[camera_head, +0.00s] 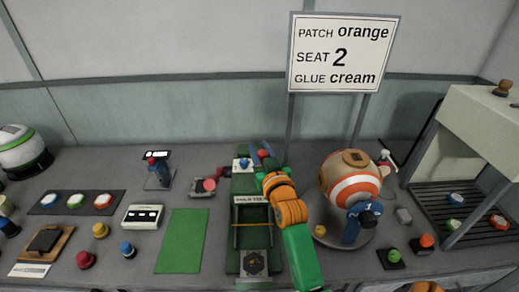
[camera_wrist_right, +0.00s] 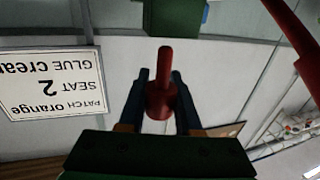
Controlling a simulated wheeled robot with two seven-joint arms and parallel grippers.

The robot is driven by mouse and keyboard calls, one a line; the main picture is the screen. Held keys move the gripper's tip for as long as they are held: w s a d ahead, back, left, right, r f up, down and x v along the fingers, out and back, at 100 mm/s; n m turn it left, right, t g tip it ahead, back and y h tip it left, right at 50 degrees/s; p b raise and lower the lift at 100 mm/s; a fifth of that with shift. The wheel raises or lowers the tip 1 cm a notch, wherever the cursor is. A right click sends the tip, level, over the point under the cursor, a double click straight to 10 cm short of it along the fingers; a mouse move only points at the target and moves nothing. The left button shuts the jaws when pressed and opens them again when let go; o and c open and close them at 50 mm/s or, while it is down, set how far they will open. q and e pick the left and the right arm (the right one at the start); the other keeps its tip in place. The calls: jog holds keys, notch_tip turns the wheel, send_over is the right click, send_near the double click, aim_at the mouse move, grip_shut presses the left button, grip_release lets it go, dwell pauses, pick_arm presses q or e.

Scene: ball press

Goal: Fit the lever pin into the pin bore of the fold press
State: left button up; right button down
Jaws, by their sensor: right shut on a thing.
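The fold press (camera_head: 232,235) is a long green frame with a crossbar and a dark hexagon plate at its near end. My right arm reaches over its right side. My right gripper (camera_head: 266,155) is at the press's far end, its blue fingers either side of a red pin. In the right wrist view the gripper (camera_wrist_right: 160,95) is shut on the red lever pin (camera_wrist_right: 161,80), which stands out past the fingertips. A green block (camera_wrist_right: 172,18) lies ahead of the pin tip, apart in the picture. I cannot make out the pin bore. My left gripper is not in view.
A striped ball (camera_head: 340,170) on a round base stands close to the right of my arm. A sign (camera_head: 343,53) rises behind the press. A green mat (camera_head: 183,240) lies left. Coloured buttons and small devices surround it. A rack (camera_head: 470,200) stands far right.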

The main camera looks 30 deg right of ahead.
jog(key=shift+f+b, duration=1.4)
jog(key=shift+f, duration=0.65)
jog(key=c, duration=0.5)
grip_release()
jog(key=b+v, duration=0.1)
jog(key=v, duration=0.6)
jog(key=shift+s, duration=0.1)
